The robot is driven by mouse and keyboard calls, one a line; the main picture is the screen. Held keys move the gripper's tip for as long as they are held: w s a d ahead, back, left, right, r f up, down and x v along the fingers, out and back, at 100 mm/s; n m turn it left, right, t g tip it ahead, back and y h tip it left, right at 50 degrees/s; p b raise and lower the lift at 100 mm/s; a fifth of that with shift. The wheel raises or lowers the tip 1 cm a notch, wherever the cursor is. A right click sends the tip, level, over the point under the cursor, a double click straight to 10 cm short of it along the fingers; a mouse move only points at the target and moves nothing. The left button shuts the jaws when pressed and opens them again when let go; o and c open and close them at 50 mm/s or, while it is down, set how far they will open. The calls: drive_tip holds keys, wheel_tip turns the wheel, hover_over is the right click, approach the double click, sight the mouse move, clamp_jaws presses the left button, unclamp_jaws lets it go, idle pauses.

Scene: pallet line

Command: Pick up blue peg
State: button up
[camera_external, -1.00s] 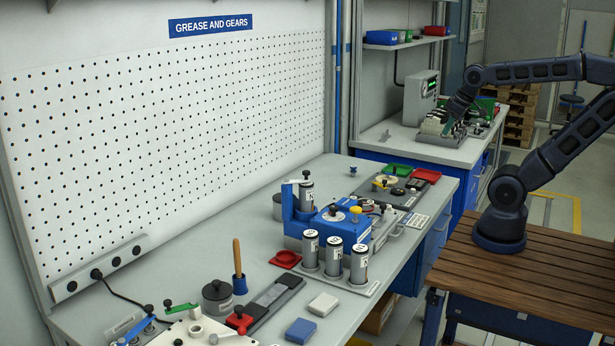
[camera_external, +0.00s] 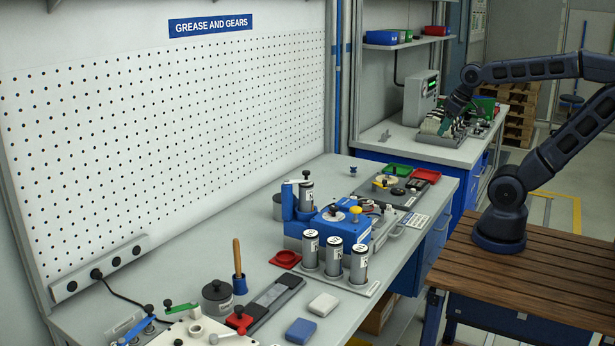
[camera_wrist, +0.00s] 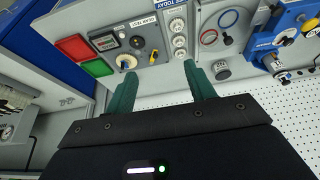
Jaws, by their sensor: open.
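A small blue peg (camera_external: 352,170) stands upright on the grey bench near the pegboard, left of the green tray in the external view. I cannot make it out for sure in the wrist view. My gripper (camera_external: 446,121) is above the far bench, well to the right of the peg. In the wrist view my gripper (camera_wrist: 163,75) shows two teal fingers spread apart, with nothing held between them.
A green tray (camera_external: 397,169) and a red tray (camera_external: 427,175) lie right of the peg. A blue machine (camera_external: 341,226) with grey cylinders stands in front of it. A grey instrument box (camera_external: 421,97) stands behind my gripper. The bench around the peg is clear.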

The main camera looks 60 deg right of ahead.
drive_tip(key=w+d+m+h, duration=0.2)
drive_tip(key=w+d, duration=0.2)
drive_tip(key=w, duration=0.9)
drive_tip(key=m+g, duration=0.1)
drive_tip(key=m, duration=0.4)
hover_over(354, 166)
drive_tip(key=s+a, duration=0.3)
wheel_tip(354, 166, down, 21)
drive_tip(key=x, duration=0.6)
drive_tip(key=shift+f, duration=0.3)
drive_tip(key=x, duration=0.3)
drive_tip(key=shift+s+d+f, duration=0.15)
drive_tip(key=shift+d+f, duration=0.2)
drive_tip(key=shift+f, duration=0.05)
drive_tip(key=shift+w+d+f, duration=0.15)
drive_tip(key=shift+w+f, duration=0.1)
drive_tip(key=shift+f, duration=0.35)
